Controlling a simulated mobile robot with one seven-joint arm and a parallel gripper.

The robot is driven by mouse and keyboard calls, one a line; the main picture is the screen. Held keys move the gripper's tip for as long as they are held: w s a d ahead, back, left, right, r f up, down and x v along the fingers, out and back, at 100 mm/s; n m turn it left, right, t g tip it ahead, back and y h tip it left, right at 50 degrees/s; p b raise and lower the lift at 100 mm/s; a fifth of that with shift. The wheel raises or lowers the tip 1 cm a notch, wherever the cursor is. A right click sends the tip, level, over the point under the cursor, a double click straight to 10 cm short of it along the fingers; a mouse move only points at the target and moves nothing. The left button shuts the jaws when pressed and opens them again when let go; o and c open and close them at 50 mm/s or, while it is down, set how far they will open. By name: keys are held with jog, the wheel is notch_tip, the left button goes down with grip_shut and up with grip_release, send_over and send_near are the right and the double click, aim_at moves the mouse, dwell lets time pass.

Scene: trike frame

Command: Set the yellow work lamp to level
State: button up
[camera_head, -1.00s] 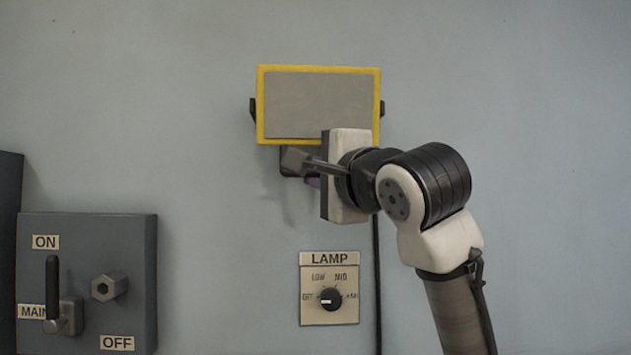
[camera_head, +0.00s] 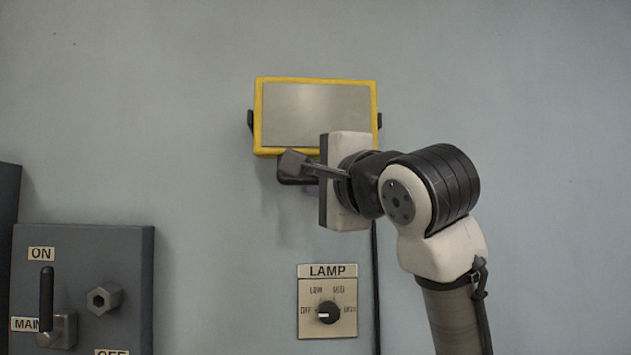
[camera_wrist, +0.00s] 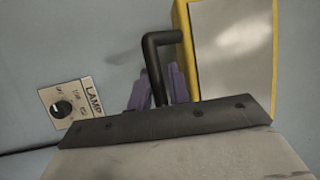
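The yellow work lamp (camera_head: 315,115) is on the wall, its yellow-rimmed grey face turned towards the head camera. It also shows at the right of the wrist view (camera_wrist: 232,50). A black L-shaped handle (camera_wrist: 150,50) hangs from its lower edge; part of it shows in the head view (camera_head: 286,174). My gripper (camera_wrist: 158,92) comes from the right, just below the lamp, with a purple finger on each side of the handle's bent end. My palm and wrist hide the lamp's lower right corner. The lamp's exact tilt is hard to judge.
A LAMP dial panel (camera_head: 311,308) is on the wall below, with a black cable (camera_head: 375,300) running down beside it. A grey switch box (camera_head: 125,260) with a lever (camera_head: 47,285) and hex knob stands lower left. The wall left and above the lamp is clear.

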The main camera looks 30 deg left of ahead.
jog(key=shift+o, duration=0.5)
jog(key=shift+s+d+r, duration=0.15)
jog(key=shift+r, duration=0.15)
jog(key=shift+f, duration=0.15)
jog(key=shift+s+d+f+b, duration=0.1)
jog(key=shift+d+f+b, duration=0.1)
jog(key=shift+b, duration=0.1)
jog(key=b+v, duration=0.4)
jog(key=v, duration=0.9)
jog(key=shift+s+d, duration=0.1)
